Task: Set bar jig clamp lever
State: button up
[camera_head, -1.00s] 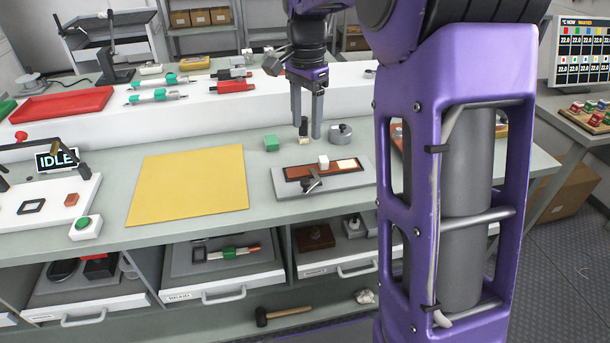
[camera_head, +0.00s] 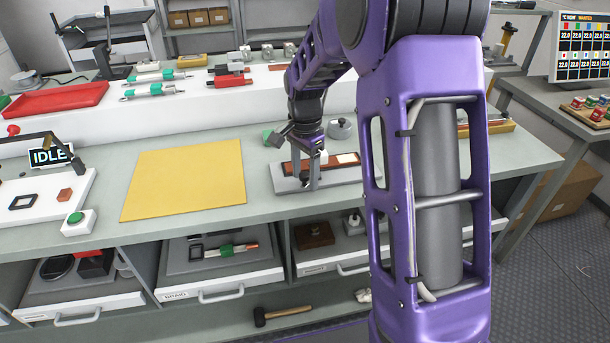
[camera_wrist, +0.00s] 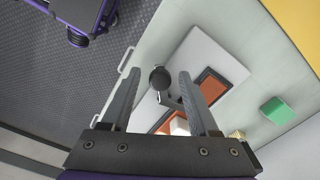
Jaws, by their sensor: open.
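The bar jig (camera_head: 286,184) is a grey plate with an orange-brown recess, lying on the bench right of the yellow mat. It also shows in the wrist view (camera_wrist: 212,58). The clamp lever (camera_wrist: 160,78) has a dark round knob on a short arm over the jig. A white block (camera_wrist: 179,126) and a pale piece sit by the recess. My gripper (camera_head: 313,184) is open and low over the jig, hiding the lever in the head view. In the wrist view my two fingers (camera_wrist: 160,74) stand either side of the knob, with visible gaps.
A green block (camera_head: 272,138) stands behind the jig's left end. A round grey weight (camera_head: 340,129) stands behind the jig. The yellow mat (camera_head: 187,178) is bare. The raised white shelf (camera_head: 200,112) runs behind. Drawers sit below the bench front.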

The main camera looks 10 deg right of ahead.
jog(key=shift+f, duration=0.1)
grip_shut()
jog(key=shift+s+d+n, duration=0.1)
jog(key=shift+n, duration=0.2)
jog(key=n, duration=0.1)
jog(key=s+d+n+p, duration=0.1)
jog(key=n, duration=0.1)
jog(key=shift+d+n, duration=0.2)
jog(key=shift+n, duration=0.1)
jog(key=n, duration=0.1)
jog(key=d+n+p, duration=0.1)
jog(key=n, duration=0.1)
jog(key=shift+s+d+n, duration=0.25)
jog(key=shift+d+n, duration=0.05)
jog(key=d+n+p, duration=0.1)
jog(key=n, duration=0.1)
jog(key=d+n, duration=0.1)
jog(key=n, duration=0.1)
jog(key=shift+n+p, duration=0.3)
jog(key=shift+p, duration=0.1)
jog(key=shift+w+d+n+p, duration=0.2)
jog(key=shift+d+n+p, duration=0.15)
jog(key=shift+n, duration=0.55)
jog(key=shift+w+d+n+p, duration=0.2)
jog(key=shift+d+n, duration=0.25)
jog(key=shift+n, duration=0.45)
